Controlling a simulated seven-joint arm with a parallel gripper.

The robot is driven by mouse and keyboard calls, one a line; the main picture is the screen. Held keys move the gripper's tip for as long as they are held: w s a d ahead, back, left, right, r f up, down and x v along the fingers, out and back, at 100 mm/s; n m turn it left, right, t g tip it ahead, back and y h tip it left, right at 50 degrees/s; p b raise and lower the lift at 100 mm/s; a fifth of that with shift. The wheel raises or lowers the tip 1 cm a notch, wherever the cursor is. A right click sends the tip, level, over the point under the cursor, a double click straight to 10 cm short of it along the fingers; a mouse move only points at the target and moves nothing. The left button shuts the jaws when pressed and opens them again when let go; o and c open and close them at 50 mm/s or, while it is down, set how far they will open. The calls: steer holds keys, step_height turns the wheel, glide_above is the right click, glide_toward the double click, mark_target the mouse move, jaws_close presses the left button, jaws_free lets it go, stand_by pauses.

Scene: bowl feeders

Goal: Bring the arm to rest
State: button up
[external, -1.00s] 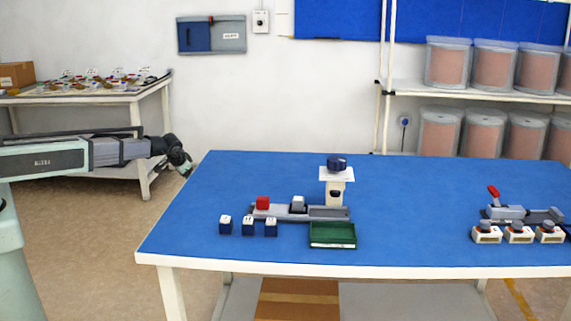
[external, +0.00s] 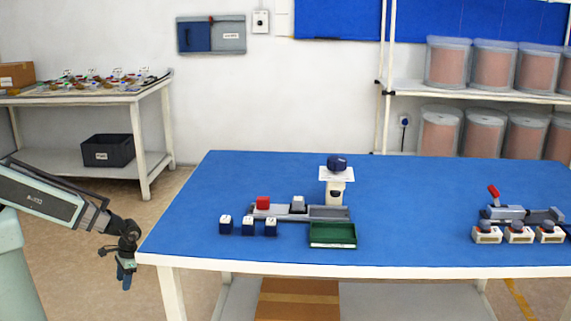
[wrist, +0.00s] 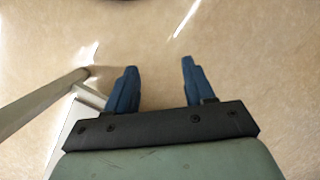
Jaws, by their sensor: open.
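My gripper (external: 125,276) hangs pointing down beside the left front corner of the blue table (external: 400,200), off the tabletop and over the floor. In the wrist view its two blue fingers (wrist: 155,85) stand apart with only bare floor between them. It is open and holds nothing. My arm slopes down to it from the left edge of the external view.
The table's white leg (external: 172,295) is close to the right of my gripper. On the table are a grey fixture (external: 328,213), several dark blue blocks with white tops (external: 248,226) and a green tray (external: 332,243). A side bench (external: 150,98) stands behind.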

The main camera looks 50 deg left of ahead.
steer(key=s+d+f+g, duration=0.1)
steer(key=s+d, duration=0.1)
steer(key=s, duration=0.7)
steer(key=s+d+g+h, duration=0.1)
steer(key=s+d+g, duration=0.1)
steer(key=s, duration=0.6)
steer(key=shift+s+f+g, duration=0.3)
steer(key=shift+s+f, duration=0.1)
